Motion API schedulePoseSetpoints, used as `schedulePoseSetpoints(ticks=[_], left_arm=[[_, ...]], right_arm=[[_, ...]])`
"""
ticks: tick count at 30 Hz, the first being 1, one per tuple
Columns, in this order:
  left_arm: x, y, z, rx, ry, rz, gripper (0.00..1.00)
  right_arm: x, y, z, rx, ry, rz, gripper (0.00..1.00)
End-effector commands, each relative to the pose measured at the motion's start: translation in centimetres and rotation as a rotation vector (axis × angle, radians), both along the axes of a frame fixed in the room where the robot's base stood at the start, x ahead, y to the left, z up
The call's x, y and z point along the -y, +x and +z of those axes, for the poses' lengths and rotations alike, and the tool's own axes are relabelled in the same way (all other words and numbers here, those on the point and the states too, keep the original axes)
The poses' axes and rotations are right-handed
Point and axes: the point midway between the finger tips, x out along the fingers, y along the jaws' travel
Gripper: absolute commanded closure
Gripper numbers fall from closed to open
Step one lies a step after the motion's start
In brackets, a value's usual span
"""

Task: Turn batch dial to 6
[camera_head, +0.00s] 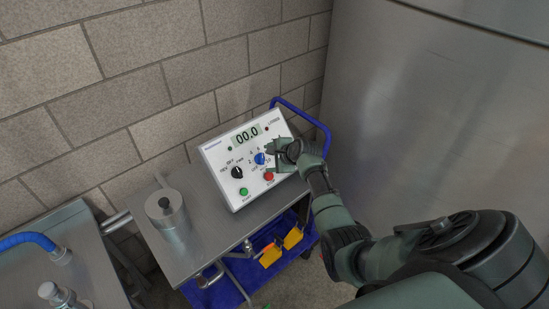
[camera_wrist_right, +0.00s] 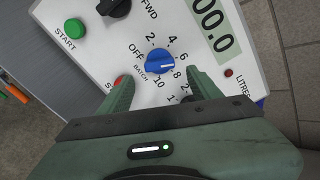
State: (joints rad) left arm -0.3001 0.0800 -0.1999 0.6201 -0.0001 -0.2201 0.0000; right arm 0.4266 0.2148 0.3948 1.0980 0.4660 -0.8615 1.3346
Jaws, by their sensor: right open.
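The blue batch dial (camera_head: 259,158) is on the white control box (camera_head: 215,155), which stands on a metal cart. In the right wrist view the dial (camera_wrist_right: 158,62) sits inside a ring of marks from OFF through 2, 4, 6, 8 and 10. Its white mark is on the side of 6 and 8; I cannot tell exactly which it points at. My right gripper (camera_head: 271,159) is open at the panel. In the wrist view its fingers (camera_wrist_right: 163,85) are on either side just below the dial, apart from it. My left gripper is not in view.
The box has a black FWD/OFF/REV knob (camera_head: 237,172), a green start button (camera_head: 243,191), a red button (camera_head: 268,176) and a display (camera_head: 247,134) reading 00.0. A steel canister (camera_head: 172,219) stands left on the cart. A large steel tank (camera_head: 430,110) is at right.

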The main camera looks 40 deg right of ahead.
Motion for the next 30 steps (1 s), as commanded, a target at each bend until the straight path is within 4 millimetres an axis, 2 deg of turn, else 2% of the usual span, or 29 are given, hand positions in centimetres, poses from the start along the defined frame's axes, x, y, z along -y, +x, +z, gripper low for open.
schedulePoseSetpoints(ticks=[9, 30], left_arm=[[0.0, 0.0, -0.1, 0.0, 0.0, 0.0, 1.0], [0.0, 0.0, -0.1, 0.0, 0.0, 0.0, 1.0]], right_arm=[[0.0, -2.3, 2.0, 0.0, 0.0, 0.0, 0.36], [-0.1, -2.8, 2.2, -0.006, -0.012, 0.012, 0.36]])
